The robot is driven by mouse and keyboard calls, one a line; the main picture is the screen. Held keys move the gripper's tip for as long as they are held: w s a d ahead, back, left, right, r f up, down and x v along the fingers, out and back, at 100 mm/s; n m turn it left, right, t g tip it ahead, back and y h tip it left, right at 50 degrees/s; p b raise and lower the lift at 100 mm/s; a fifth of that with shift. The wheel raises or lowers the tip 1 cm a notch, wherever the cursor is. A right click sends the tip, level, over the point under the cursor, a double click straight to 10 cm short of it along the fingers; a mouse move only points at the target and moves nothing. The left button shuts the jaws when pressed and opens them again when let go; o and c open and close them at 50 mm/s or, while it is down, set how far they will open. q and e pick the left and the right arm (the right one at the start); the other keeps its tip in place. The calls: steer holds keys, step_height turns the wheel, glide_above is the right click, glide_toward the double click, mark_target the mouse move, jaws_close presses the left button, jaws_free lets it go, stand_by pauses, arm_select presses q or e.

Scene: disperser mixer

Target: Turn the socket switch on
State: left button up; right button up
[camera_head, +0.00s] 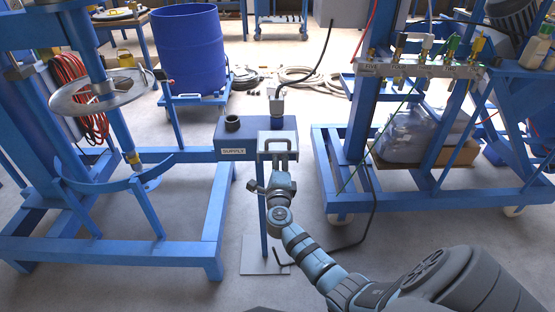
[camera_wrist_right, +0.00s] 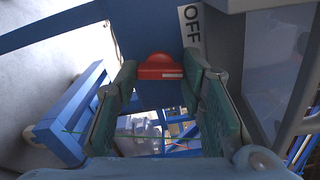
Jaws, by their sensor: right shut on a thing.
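The socket switch is a red knob (camera_wrist_right: 160,68) with a white mark on its face, seen in the right wrist view on a blue panel beside a white OFF label (camera_wrist_right: 190,26). My right gripper (camera_wrist_right: 160,82) has one finger on each side of the knob and is shut on it. In the head view my right gripper (camera_head: 280,172) is at the front of the grey socket (camera_head: 290,137) on the blue supply box (camera_head: 227,136), and the knob is hidden there. My left gripper is not in view.
A black cable with a plug (camera_head: 276,103) rises behind the socket. A blue mixer frame (camera_head: 215,225) stands to the left and a blue wheeled frame (camera_head: 325,165) to the right. A grey housing (camera_wrist_right: 285,55) is close to the right finger in the wrist view.

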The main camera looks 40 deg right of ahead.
steer(key=m, duration=0.5)
steer(key=shift+f, duration=0.1)
steer(key=shift+m, duration=0.3)
steer(key=o, duration=1.1)
steer(key=shift+o, duration=0.2)
steer(key=v, duration=1.2)
